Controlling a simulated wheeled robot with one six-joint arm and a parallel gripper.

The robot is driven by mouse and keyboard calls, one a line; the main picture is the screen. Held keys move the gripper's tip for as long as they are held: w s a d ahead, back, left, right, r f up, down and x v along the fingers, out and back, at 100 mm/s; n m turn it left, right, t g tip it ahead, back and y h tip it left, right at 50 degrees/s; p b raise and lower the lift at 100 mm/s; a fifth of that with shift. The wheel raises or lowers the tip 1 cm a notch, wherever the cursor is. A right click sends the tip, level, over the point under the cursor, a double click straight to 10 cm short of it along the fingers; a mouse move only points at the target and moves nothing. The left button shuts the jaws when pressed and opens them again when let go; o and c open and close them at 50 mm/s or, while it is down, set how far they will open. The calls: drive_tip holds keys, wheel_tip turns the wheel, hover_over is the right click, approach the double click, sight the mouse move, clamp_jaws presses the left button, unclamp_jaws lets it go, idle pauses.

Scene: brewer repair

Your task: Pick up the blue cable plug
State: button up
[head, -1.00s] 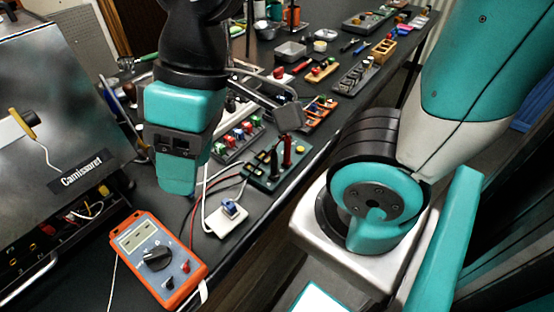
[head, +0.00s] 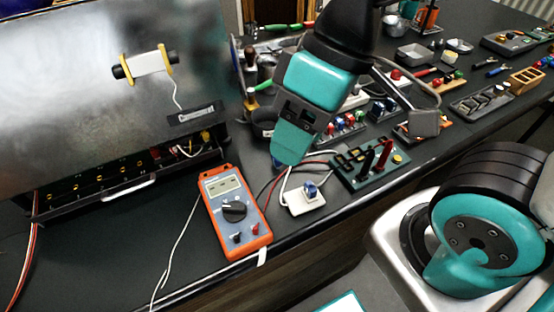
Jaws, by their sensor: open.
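The blue cable plug (head: 310,188) stands on a small white plate (head: 299,205) near the front edge of the dark bench. My gripper (head: 290,150), with teal parts, hangs above and slightly left of the plug in the picture. It is open, and I see nothing held in it. The plug shows clear of it, with a visible gap; the exact height above the bench cannot be told.
An orange multimeter (head: 234,212) lies left of the plug. A green board (head: 370,164) with black and red probes lies to its right. A large metal brewer housing (head: 90,110) with an open drawer stands at left. Several parts trays fill the back right.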

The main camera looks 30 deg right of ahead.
drive_tip(key=shift+o, duration=1.2)
drive_tip(key=w+d+f+m+h+b, duration=0.1)
drive_tip(key=w+d+f+m, duration=0.25)
drive_tip(key=w+m, duration=0.65)
drive_tip(key=w+d+f+m+h+b, duration=0.1)
drive_tip(key=w+d+f+m, duration=0.4)
drive_tip(key=m, duration=1)
drive_tip(key=a+f, duration=0.1)
drive_tip(key=f, duration=0.3)
drive_tip(key=a+f, duration=0.1)
drive_tip(key=f, duration=0.4)
drive_tip(key=w+a+f+p, duration=0.1)
drive_tip(key=f, duration=0.4)
drive_tip(key=shift+w+a+f, duration=0.1)
drive_tip(key=shift+a+f, duration=0.15)
drive_tip(key=shift+c, duration=0.3)
drive_tip(key=c, duration=0.9)
